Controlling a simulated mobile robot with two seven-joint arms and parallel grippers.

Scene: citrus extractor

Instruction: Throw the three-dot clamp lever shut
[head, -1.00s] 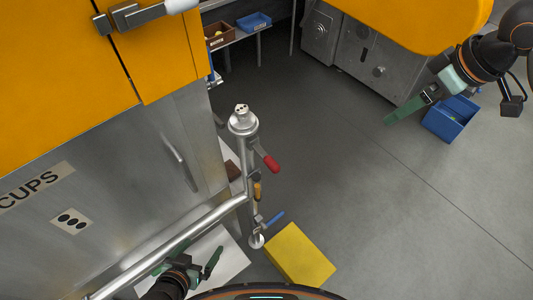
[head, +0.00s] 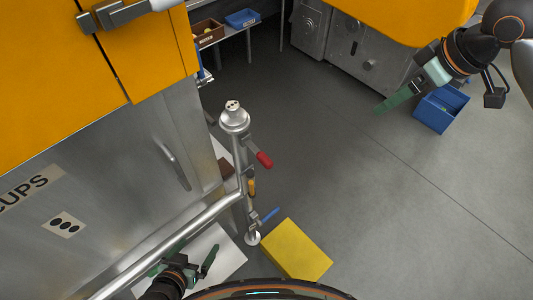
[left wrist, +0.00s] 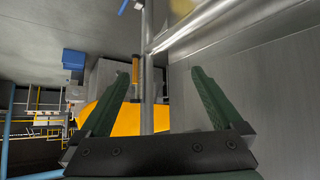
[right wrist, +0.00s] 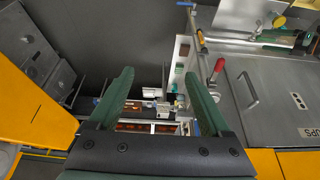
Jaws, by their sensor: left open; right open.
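A steel post carries a red-handled lever (head: 263,159) just below its capped top (head: 234,115). The cap bears small dark dots, too small to count surely. The red handle slants down and right, away from the post; it also shows in the right wrist view (right wrist: 218,67). Lower on the post are an orange handle (head: 252,187) and a blue handle (head: 270,215). A three-dot plate (head: 62,225) is on the steel panel. My left gripper (head: 190,255) is open and empty, low beside the rail. My right gripper (head: 380,109) is open, apart from the levers at upper right.
A slanting steel rail (head: 170,245) joins the post and lies close to my left gripper. A yellow block (head: 296,250) stands right of the post's foot. A blue bin (head: 441,110) is near my right gripper. The grey floor between is clear.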

